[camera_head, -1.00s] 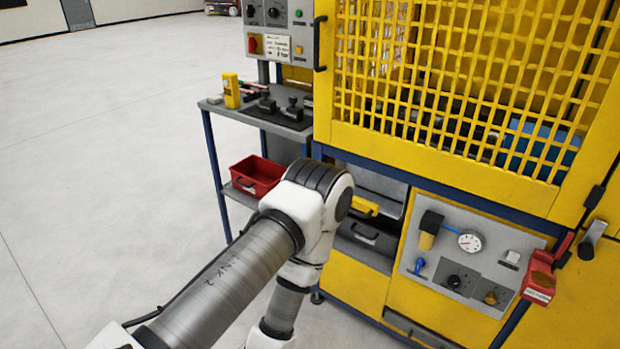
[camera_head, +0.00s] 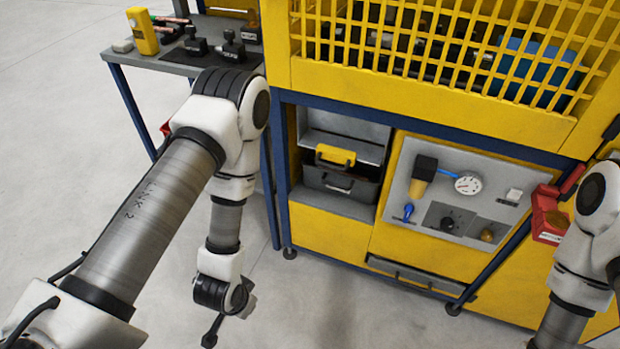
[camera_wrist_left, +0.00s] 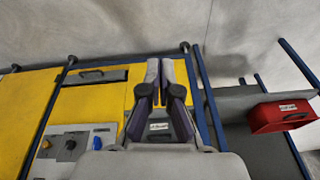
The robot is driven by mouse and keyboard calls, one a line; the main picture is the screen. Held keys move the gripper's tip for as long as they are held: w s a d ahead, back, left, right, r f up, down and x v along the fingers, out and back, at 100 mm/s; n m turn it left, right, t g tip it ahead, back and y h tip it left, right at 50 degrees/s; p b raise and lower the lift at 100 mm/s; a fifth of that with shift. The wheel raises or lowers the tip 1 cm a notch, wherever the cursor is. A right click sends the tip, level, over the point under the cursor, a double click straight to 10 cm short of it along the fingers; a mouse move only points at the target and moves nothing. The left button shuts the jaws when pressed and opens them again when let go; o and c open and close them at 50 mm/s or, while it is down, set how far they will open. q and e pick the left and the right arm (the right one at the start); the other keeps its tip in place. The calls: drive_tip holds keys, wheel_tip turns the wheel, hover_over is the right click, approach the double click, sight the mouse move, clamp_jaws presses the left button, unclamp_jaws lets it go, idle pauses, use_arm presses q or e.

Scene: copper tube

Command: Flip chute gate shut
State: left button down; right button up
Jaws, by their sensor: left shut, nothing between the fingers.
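The chute opening is in the lower front of the yellow machine in the head view. A grey sloping flap with a yellow handle (camera_head: 335,157) sits in it, and I take this for the chute gate. A dark bin with a black handle (camera_head: 338,186) is just below it. My left gripper (camera_wrist_left: 159,68) is shut and empty in the left wrist view, with the machine's front beyond it. In the head view my left wrist hangs low, left of the chute and apart from it. The fingers partly hide the chute area in the wrist view. My right gripper is out of frame.
A blue table frame edges the machine. A panel with a gauge (camera_head: 467,184) is right of the chute. A red bin (camera_head: 550,215) hangs further right, near my right arm. A side table (camera_head: 180,66) carries a yellow device (camera_head: 143,31). Floor in front is clear.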

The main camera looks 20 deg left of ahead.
use_arm(q)
drive_tip(key=w+f+m+t+b, duration=0.3)
drive_tip(key=w+b, duration=0.2)
drive_tip(key=w, duration=0.2)
drive_tip(key=w+f+m+t+b, duration=0.3)
drive_tip(key=w+b, duration=0.2)
drive_tip(key=w, duration=0.2)
drive_tip(key=w+d+r+m+t+b, duration=0.2)
drive_tip(key=w+r+m+t+b, duration=0.8)
drive_tip(key=w+t+b, duration=0.1)
drive_tip(key=shift+r, duration=0.2)
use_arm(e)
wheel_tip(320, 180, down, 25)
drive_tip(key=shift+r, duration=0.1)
use_arm(q)
drive_tip(key=w+r+b, duration=0.2)
drive_tip(key=w, duration=1.1)
drive_tip(key=shift+w+r+b, duration=0.3)
drive_tip(key=shift+w+b, duration=0.05)
drive_tip(key=shift+w, duration=0.05)
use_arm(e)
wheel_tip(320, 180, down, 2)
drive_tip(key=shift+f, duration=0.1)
